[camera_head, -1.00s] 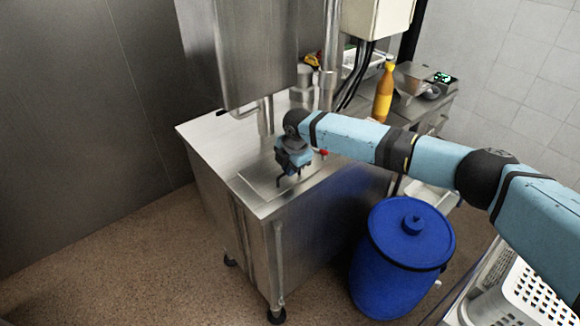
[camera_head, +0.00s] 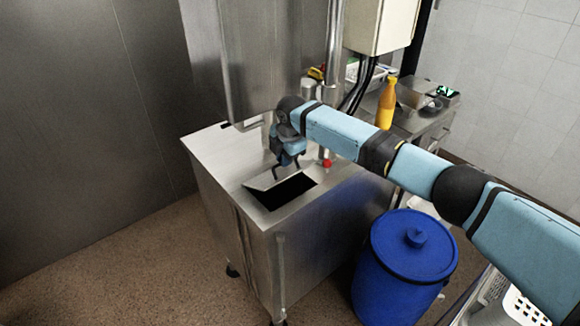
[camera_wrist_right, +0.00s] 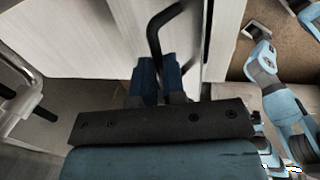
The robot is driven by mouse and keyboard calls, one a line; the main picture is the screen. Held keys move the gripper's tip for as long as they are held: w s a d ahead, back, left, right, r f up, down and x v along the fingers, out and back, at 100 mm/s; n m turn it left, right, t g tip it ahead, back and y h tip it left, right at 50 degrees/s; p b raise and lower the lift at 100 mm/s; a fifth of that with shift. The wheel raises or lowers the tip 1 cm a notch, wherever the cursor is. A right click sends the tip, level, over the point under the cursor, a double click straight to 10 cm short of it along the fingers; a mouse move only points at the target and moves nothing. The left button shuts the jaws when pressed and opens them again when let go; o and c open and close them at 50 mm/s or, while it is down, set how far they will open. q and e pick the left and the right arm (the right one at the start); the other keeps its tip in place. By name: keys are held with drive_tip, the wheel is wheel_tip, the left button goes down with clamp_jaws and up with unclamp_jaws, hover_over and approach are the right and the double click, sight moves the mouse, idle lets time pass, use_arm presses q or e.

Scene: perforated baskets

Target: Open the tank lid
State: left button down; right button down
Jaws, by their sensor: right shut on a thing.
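The steel tank (camera_head: 215,165) stands in the middle of the head view. Its lid (camera_head: 262,180) is tilted up, and a dark rectangular opening (camera_head: 285,192) shows in the tank's top. My right gripper (camera_head: 287,165) is above the opening, shut on the lid's black handle. In the right wrist view the blue fingers of the right gripper (camera_wrist_right: 160,84) are closed around the black bent handle (camera_wrist_right: 155,38), with pale metal around it. Much of the lid is hidden behind the gripper in the head view. My left gripper is not in view.
A blue barrel (camera_head: 405,262) stands on the floor right of the tank. A tall steel column (camera_head: 235,60) rises behind the lid. An orange bottle (camera_head: 386,104) stands on a side counter at the back right. A white perforated basket (camera_head: 522,308) is at the lower right.

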drive_tip(key=shift+w+a+r, duration=0.4)
drive_tip(key=shift+w+a, duration=0.2)
drive_tip(key=c, duration=1.4)
unclamp_jaws()
drive_tip(key=shift+a+f, duration=0.1)
drive_tip(key=shift+a, duration=0.05)
drive_tip(key=shift+o, duration=1)
drive_tip(key=shift+w+a+f, duration=0.1)
drive_tip(key=shift+w+f, duration=0.05)
drive_tip(key=shift+w, duration=0.25)
drive_tip(key=shift+r, duration=0.2)
